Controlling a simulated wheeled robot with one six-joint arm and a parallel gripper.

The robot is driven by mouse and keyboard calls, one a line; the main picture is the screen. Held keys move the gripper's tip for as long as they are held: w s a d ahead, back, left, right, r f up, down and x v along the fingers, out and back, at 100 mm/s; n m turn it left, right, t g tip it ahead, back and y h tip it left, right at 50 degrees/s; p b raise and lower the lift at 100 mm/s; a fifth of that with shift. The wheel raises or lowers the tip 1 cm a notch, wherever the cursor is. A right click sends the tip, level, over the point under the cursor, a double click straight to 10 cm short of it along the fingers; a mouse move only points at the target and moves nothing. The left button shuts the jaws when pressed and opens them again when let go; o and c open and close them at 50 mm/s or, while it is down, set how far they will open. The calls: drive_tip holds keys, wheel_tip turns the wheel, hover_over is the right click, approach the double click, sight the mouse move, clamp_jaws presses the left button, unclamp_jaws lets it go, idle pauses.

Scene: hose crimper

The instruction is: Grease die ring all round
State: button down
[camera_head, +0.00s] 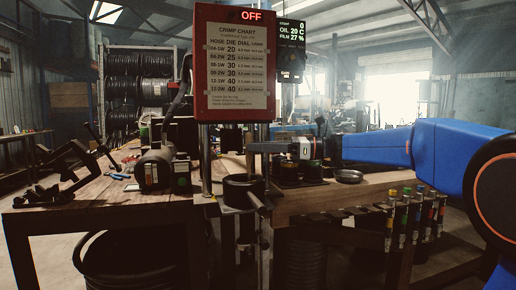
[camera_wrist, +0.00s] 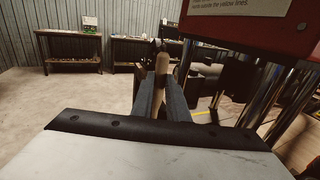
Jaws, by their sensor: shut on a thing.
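My gripper (camera_head: 252,148) reaches in from the right at the crimper's posts, above the level of the die ring. In the wrist view my gripper (camera_wrist: 163,92) is shut on a slim tan-handled tool (camera_wrist: 162,62), which looks like a brush; its far end is hard to make out. The black die ring (camera_head: 243,192) sits low in the crimper, below and slightly left of my fingertips and apart from them. Whether there is grease on it cannot be told. The red crimper head (camera_head: 230,112) carries a crimp chart and reads OFF.
A shallow round tin (camera_head: 349,176) and dark round pieces (camera_head: 286,172) stand on the bench right of the crimper. Steel posts (camera_head: 206,160) stand close to my gripper.

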drive_tip(key=shift+w+d, duration=0.1)
drive_tip(key=shift+w+d, duration=0.25)
drive_tip(key=shift+w, duration=0.15)
drive_tip(key=shift+w+d, duration=0.15)
drive_tip(key=shift+w, duration=0.4)
drive_tip(key=shift+w, duration=0.45)
idle(0.3)
